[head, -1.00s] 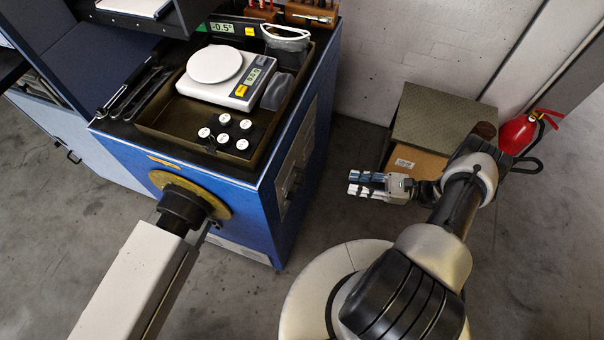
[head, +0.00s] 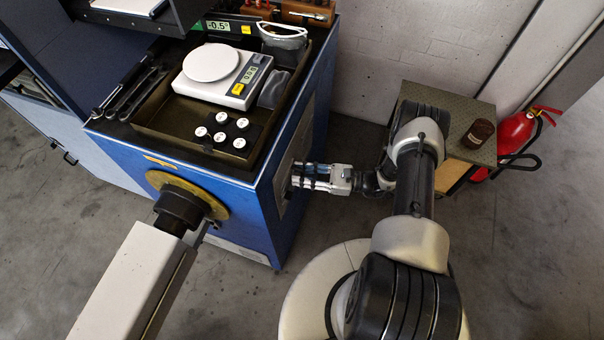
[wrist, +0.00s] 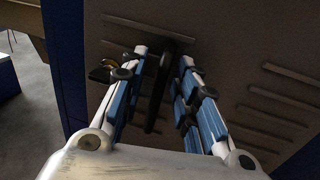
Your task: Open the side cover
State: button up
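The side cover is a grey panel with slots (wrist: 230,60) on the side of the blue cabinet; a strip of it shows in the head view (head: 301,142). A dark bar handle (wrist: 160,85) stands out from it in the wrist view. My gripper (wrist: 166,68) is open, with one blue-padded finger on each side of the handle. A gap shows between the handle and the right finger; contact on the left is hard to tell. In the head view my gripper (head: 298,178) is at the cover. A small dark and brass-coloured fitting (wrist: 109,67) shows beside the left finger.
A scale (head: 222,74) and several white-capped weights (head: 222,132) sit in a tray on the blue cabinet (head: 215,172). A box with a brown jar (head: 479,133) and a red extinguisher (head: 515,130) stand right.

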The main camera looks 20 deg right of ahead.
jog(key=shift+a, duration=0.1)
jog(key=shift+c, duration=0.4)
jog(key=c, duration=0.5)
grip_shut()
